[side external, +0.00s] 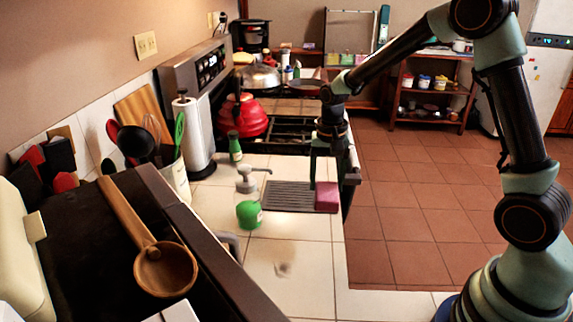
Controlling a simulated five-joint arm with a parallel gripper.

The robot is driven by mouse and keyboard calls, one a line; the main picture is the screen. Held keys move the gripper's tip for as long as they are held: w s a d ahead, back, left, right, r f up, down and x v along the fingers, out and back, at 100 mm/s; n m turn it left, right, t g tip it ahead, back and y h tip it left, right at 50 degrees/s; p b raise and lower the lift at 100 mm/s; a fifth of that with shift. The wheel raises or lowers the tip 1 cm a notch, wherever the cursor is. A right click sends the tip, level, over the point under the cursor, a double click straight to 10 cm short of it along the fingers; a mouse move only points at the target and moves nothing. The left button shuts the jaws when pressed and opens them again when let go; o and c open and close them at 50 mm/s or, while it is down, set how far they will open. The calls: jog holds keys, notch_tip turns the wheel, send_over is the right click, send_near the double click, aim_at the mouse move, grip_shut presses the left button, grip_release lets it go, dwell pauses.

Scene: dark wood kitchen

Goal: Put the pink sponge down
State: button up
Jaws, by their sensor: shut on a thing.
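The pink sponge (327,197) is a small block at the right end of the dark ribbed drying mat (287,197) on the tiled counter. My gripper (330,190) points down over it, with one finger at its left and the other at its right. My gripper is shut on the sponge. The sponge appears to be at or just above the mat; I cannot tell whether it touches.
A soap dispenser with a green base (249,212) stands left of the mat, with a small green bottle (235,148) behind it. A red kettle (243,116) sits by the stove. A wooden ladle (165,268) lies at front left. The front counter tiles (300,265) are mostly clear.

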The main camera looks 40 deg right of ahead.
aim_at(323, 220)
notch_tip(323, 220, down, 9)
jog(key=shift+f, duration=0.1)
dwell(0.3)
jog(key=shift+f, duration=0.1)
jog(key=o, duration=1.3)
notch_tip(323, 220, up, 12)
jog(key=shift+r, duration=0.15)
jog(key=shift+s+a+r+n+t, duration=0.85)
jog(key=shift+s+r+n, duration=0.65)
jog(key=shift+s+r, duration=0.7)
jog(key=shift+s+a+r+n+t, duration=0.5)
jog(key=shift+s+r+n+t, duration=0.5)
jog(key=shift+s+r+n, duration=0.85)
jog(key=shift+s+a+r+n+t, duration=0.7)
jog(key=shift+s+r+n+t, duration=0.35)
jog(key=shift+s+r, duration=1.5)
